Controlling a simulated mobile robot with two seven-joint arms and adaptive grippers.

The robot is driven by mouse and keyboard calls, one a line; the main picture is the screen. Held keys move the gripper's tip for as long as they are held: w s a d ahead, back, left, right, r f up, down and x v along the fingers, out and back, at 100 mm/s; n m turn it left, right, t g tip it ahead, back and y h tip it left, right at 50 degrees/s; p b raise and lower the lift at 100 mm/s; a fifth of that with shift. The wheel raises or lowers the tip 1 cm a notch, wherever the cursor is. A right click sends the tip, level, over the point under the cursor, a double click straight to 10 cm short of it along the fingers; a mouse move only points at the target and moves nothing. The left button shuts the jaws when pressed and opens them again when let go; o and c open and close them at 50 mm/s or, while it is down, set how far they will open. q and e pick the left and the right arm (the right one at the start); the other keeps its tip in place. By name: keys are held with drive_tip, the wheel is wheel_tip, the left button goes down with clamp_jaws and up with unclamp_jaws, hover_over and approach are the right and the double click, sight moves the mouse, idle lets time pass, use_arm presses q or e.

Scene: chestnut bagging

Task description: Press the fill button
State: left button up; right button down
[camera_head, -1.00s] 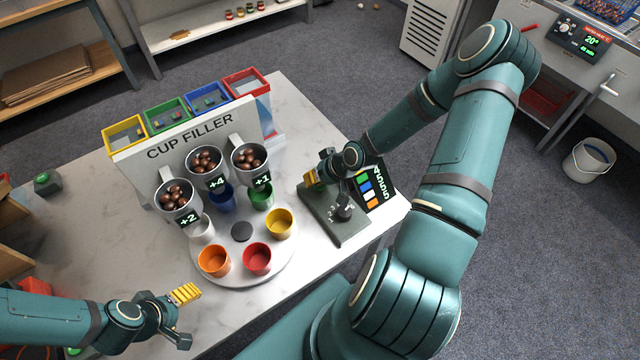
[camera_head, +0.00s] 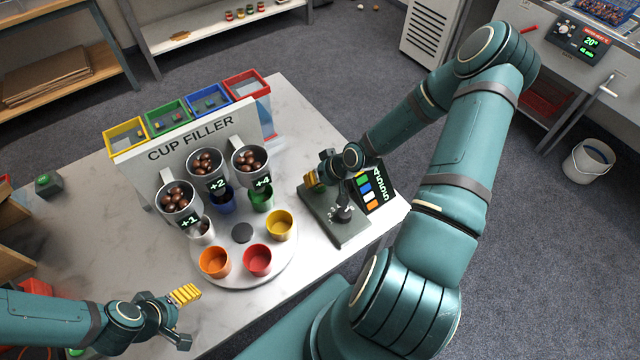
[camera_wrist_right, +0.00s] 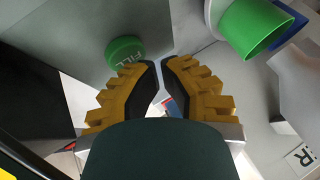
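The green fill button (camera_wrist_right: 124,50) is round, marked FILL, and sits on a grey panel in the right wrist view. My right gripper (camera_wrist_right: 160,62) has its two yellow-padded fingertips nearly together, with nothing between them, just right of the button in that picture. I cannot tell whether they touch it. In the head view my right gripper (camera_head: 311,181) is over the grey control box (camera_head: 346,229), and hides the button. My left gripper (camera_head: 186,318) is open and empty at the table's front left.
The cup filler (camera_head: 190,138) has chestnut dispensers labelled +1, +2 and +4. Below them a round turntable (camera_head: 241,272) carries several coloured cups, including a red cup (camera_head: 257,260). A display panel (camera_head: 371,192) stands beside the control box.

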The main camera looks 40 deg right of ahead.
sight(315, 187)
use_arm(q)
drive_tip(key=shift+r, duration=0.45)
use_arm(e)
drive_tip(key=shift+r, duration=0.45)
wheel_tip(315, 187, up, 5)
drive_tip(key=p, duration=0.5)
use_arm(q)
wheel_tip(315, 187, up, 4)
drive_tip(key=shift+r, duration=0.25)
drive_tip(key=shift+f, duration=0.1)
